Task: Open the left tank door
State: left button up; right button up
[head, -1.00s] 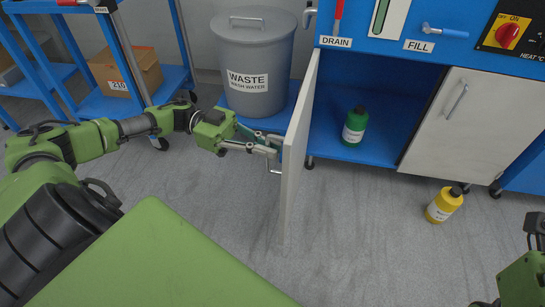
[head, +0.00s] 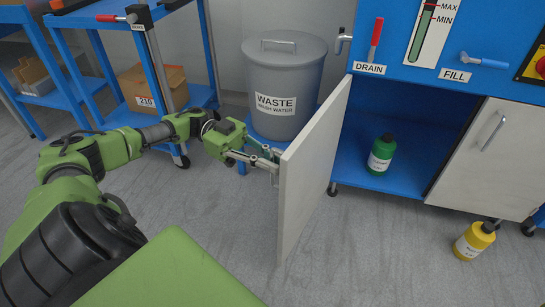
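The left tank door (head: 312,170) is a pale panel that stands swung out from the blue machine, its outer face toward the left. My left gripper (head: 270,163) is at that outer face, its fingers closed around the door handle, which they mostly hide. Behind the door the left part of the cabinet (head: 362,170) is open to view, with a green bottle (head: 381,155) standing on its floor. My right gripper is not in view.
A grey waste bin (head: 284,95) stands behind my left gripper. A blue cart (head: 125,112) with a box (head: 155,88) is at the left. The right door (head: 489,160) is shut.

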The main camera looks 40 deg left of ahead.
pick_arm(q)
jog(key=shift+o, duration=0.6)
jog(key=shift+a, duration=0.1)
jog(key=s+a, duration=0.1)
jog(key=a, duration=1)
jog(key=shift+a, duration=0.4)
